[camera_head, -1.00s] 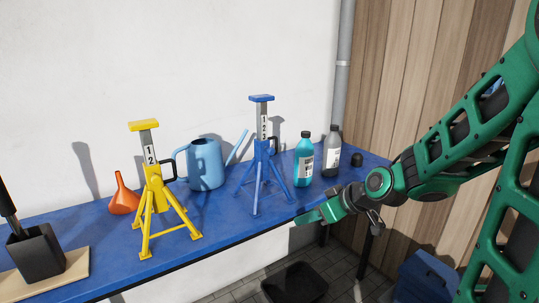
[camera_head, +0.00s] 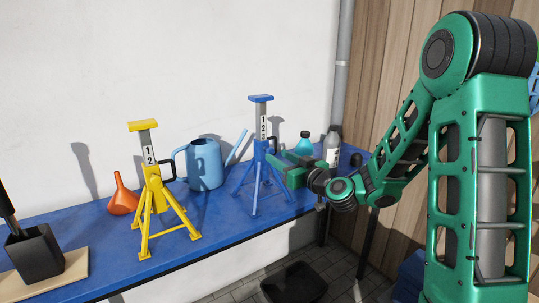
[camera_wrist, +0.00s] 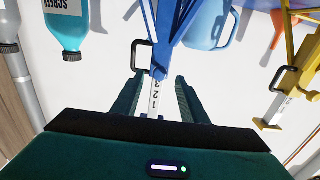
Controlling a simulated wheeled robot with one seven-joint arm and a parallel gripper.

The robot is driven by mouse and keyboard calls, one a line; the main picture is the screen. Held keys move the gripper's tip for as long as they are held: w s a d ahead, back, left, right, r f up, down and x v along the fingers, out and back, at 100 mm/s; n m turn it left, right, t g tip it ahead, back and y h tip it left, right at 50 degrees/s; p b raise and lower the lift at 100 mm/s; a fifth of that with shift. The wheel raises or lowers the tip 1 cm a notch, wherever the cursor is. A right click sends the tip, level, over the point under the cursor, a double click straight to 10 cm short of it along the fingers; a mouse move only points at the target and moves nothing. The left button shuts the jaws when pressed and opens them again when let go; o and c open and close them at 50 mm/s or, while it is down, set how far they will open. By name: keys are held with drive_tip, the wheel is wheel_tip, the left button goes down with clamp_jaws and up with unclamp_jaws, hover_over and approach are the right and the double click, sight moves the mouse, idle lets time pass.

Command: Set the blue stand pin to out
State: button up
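The blue stand (camera_head: 261,165) stands upright on the bench, with a pale post marked with numbers and a blue top. Its pin shows as a black loop handle (camera_head: 274,143) on the right side of the collar. In the wrist view, where the scene appears upside down, the handle (camera_wrist: 135,56) lies just beyond the left fingertip. My gripper (camera_head: 279,165) is at the stand's right side, just below the handle. Its two fingers (camera_wrist: 156,84) are apart, with the numbered post (camera_wrist: 155,98) seen between them. Whether a finger touches the stand I cannot tell.
The yellow stand (camera_head: 155,190) with a similar black handle stands to the left. A blue watering can (camera_head: 205,165) is behind, between the stands. A teal bottle (camera_head: 304,144) and a grey bottle (camera_head: 331,148) stand close behind my gripper. An orange funnel (camera_head: 123,198) is farther left.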

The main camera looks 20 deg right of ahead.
sight(272, 153)
drive_tip(key=x, duration=0.6)
